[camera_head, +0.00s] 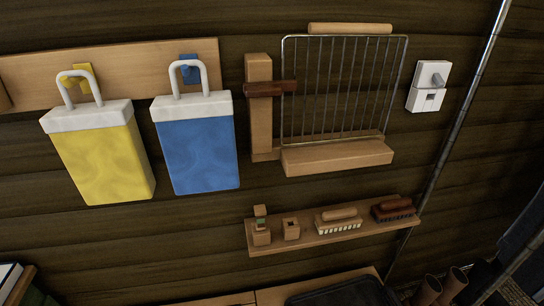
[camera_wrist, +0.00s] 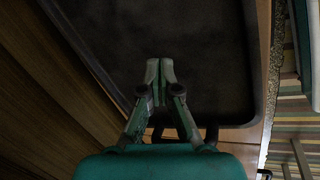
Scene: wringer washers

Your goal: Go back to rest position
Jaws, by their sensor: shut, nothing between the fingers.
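My gripper (camera_wrist: 160,72) shows in the wrist view, green-grey, with its two fingertips together and nothing between them. It is above a dark tray (camera_wrist: 215,45) with a raised rim. The tray also shows at the bottom of the head view (camera_head: 340,291). My gripper is not in the head view. I cannot tell how high it is above the tray.
On the plank wall hang a yellow bag (camera_head: 100,160), a blue bag (camera_head: 197,150) and a wire rack (camera_head: 340,90). A white switch (camera_head: 428,86) is beside a metal pipe (camera_head: 460,120). A small shelf (camera_head: 330,235) holds two brushes and small blocks.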

